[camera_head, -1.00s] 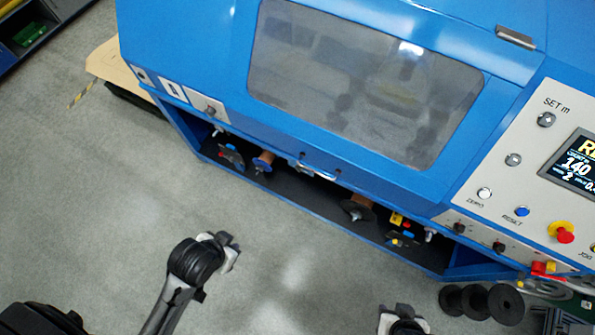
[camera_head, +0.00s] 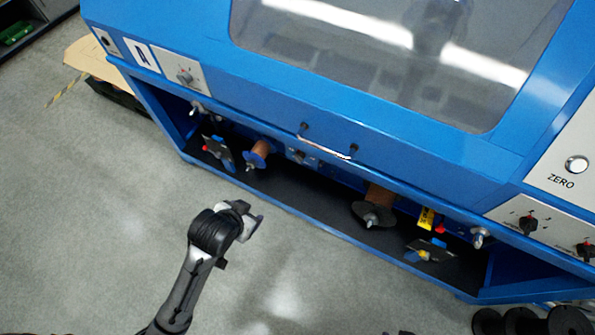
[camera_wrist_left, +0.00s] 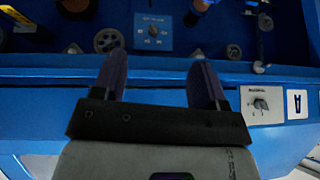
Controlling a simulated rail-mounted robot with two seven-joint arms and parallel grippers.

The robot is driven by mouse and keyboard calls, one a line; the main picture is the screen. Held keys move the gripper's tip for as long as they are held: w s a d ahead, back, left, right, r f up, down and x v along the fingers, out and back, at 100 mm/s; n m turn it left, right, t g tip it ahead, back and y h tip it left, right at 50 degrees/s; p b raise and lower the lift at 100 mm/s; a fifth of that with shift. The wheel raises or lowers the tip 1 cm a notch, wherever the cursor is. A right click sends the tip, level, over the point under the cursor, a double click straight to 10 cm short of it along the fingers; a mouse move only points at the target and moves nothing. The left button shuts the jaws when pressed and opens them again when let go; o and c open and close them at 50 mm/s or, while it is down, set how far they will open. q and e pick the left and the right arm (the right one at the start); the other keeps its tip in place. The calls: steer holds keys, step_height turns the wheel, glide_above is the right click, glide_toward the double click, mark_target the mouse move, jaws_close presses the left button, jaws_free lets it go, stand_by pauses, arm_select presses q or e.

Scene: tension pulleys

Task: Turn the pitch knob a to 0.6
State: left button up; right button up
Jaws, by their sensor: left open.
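No label reading "pitch knob a" is legible. A small knob on a blue plate with a dial scale (camera_wrist_left: 153,32) is in the wrist view, just beyond and between my fingertips; a small knob (camera_head: 299,156) in the machine's lower recess in the head view seems to be the same one. A grey switch knob on a white plate (camera_head: 185,76) is at the upper left; it also shows in the wrist view (camera_wrist_left: 262,103). My left gripper (camera_head: 250,222) is open and empty, in front of the recess, touching nothing visible; its fingers show in the wrist view (camera_wrist_left: 160,66). My right gripper is out of view.
The blue machine (camera_head: 330,165) has a windowed cover above the recess. Spools (camera_head: 260,152), a larger spool (camera_head: 375,207) and small brackets sit in the recess. Black knobs (camera_head: 528,224) are on the right panel. Grey floor (camera_head: 90,220) is clear at left.

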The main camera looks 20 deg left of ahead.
arm_select(q)
steer(key=w+f+t+b, duration=0.1)
steer(key=w+f+b, duration=0.35)
steer(key=f, duration=0.35)
steer(key=w+f+b, duration=0.3)
steer(key=f+b, duration=0.3)
steer(key=f, duration=0.1)
steer(key=w+f+t+b, duration=0.1)
steer(key=w+f+b, duration=0.3)
steer(key=f+b, duration=0.3)
steer(key=t+h, duration=0.2)
steer(key=t, duration=0.7)
glide_toward(297, 160)
steer(key=shift+h, duration=0.4)
steer(key=shift+w+d+f+b, duration=0.2)
steer(key=shift+w+b, duration=0.65)
steer(key=shift+w, duration=0.85)
steer(key=shift+w+d+f+b, duration=0.15)
steer(key=shift+w+b, duration=0.7)
steer(key=shift+w, duration=0.9)
steer(key=shift+w+d+f+b, duration=0.15)
steer(key=shift+w+b, duration=0.7)
steer(key=shift+w, duration=0.85)
steer(key=shift+c, duration=0.2)
steer(key=c, duration=0.9)
steer(key=shift+r, duration=0.1)
